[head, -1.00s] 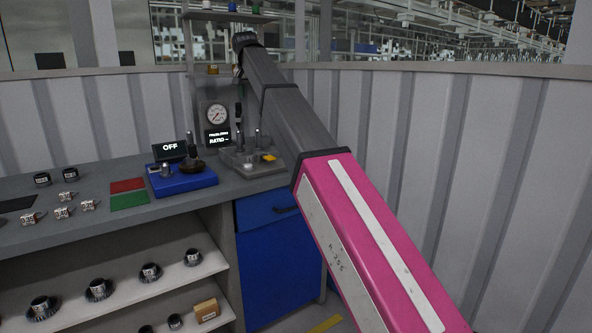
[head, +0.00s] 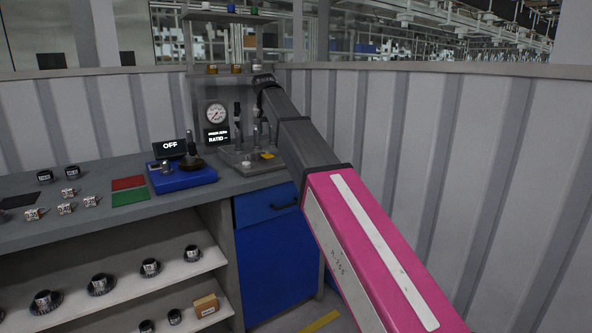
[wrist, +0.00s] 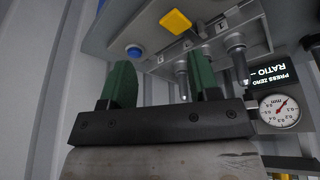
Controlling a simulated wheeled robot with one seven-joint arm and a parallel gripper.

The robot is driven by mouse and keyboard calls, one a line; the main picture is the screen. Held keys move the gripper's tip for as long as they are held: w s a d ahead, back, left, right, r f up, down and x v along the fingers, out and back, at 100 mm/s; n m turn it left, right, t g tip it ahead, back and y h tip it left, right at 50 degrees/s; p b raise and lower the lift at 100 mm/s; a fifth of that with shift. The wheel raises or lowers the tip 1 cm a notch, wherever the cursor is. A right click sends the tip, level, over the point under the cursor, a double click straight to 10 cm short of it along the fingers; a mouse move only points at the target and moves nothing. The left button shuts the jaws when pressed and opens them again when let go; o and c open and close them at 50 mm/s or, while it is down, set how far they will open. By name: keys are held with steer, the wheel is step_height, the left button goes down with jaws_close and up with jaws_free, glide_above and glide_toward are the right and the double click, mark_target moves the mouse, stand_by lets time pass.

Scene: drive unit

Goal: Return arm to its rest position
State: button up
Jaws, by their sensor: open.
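My arm (head: 365,240), with a pink and white link and a dark grey forearm, reaches from the lower right toward the back of the bench. Its wrist end (head: 263,82) is above the press station (head: 240,163) in the corner. My gripper shows in the wrist view (wrist: 161,82) with two green fingers apart and nothing between them. Behind the fingers are the station's base plate, a yellow block (wrist: 175,21) and a blue button (wrist: 134,51). In the head view I cannot make out the fingers clearly against the station.
The grey bench (head: 60,225) holds a blue fixture (head: 185,178), an OFF display (head: 169,148), red (head: 128,183) and green (head: 130,197) patches and small parts. A dial gauge (head: 216,113) stands behind. A lower shelf (head: 130,292) holds gears. The ribbed wall (head: 490,170) is close at right.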

steer(key=s+d+f+g, duration=0.1)
steer(key=s+d+f, duration=0.2)
steer(key=d+f, duration=0.5)
steer(key=s+d+f, duration=0.3)
steer(key=s+f, duration=0.1)
steer(key=f, duration=0.9)
steer(key=s+d+f+g, duration=0.1)
steer(key=s+d+f, duration=0.2)
steer(key=d+f, duration=0.5)
steer(key=s+d+f+g, duration=0.1)
steer(key=s+d+f, duration=0.4)
steer(key=s+f, duration=0.5)
steer(key=s+d+f, duration=0.5)
steer(key=s+f, duration=0.5)
steer(key=f, duration=0.1)
steer(key=shift+s+d+f+g, duration=0.2)
steer(key=shift+s+g, duration=0.15)
steer(key=shift+g, duration=0.05)
